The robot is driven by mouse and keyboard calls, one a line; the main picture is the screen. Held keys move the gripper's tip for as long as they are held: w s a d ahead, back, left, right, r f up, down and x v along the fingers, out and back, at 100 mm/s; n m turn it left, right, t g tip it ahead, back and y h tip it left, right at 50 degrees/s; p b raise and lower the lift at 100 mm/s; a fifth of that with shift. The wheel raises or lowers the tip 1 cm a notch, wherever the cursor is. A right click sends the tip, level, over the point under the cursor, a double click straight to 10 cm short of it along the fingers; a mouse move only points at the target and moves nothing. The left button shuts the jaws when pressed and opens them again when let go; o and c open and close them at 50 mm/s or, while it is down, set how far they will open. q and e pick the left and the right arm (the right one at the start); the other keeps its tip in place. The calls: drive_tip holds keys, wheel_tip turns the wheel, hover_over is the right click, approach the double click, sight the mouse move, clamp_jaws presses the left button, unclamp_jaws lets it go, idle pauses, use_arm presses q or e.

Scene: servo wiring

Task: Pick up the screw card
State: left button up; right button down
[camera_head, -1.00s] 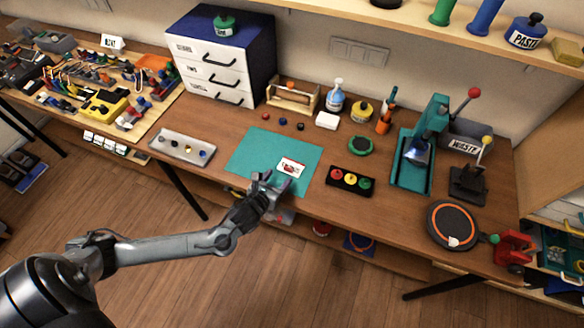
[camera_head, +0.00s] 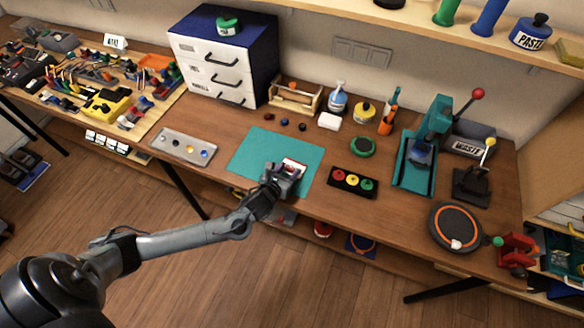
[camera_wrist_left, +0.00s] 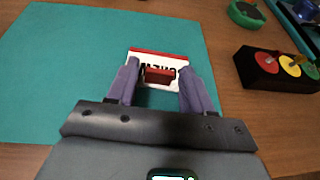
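The screw card (camera_head: 294,163) is white with a red edge and dark lettering. It lies on the teal mat (camera_head: 250,150), near the mat's right side. In the left wrist view the card (camera_wrist_left: 172,59) lies just beyond and between my fingertips, with a small dark red block (camera_wrist_left: 158,75) on it or at its near edge. My left gripper (camera_head: 287,168) is over the mat at the card's near side. In the wrist view its two fingers (camera_wrist_left: 158,75) stand apart with a gap between them. Whether they touch the card I cannot tell. My right gripper is out of view.
A black block with red, yellow and green buttons (camera_head: 352,181) sits right of the mat. A grey tray (camera_head: 184,147) lies to its left. A green round item (camera_head: 362,146) and small knobs (camera_head: 284,121) are behind. The mat's left part is clear.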

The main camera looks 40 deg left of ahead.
use_arm(q)
drive_tip(key=c, duration=0.8)
drive_tip(key=shift+r, duration=0.1)
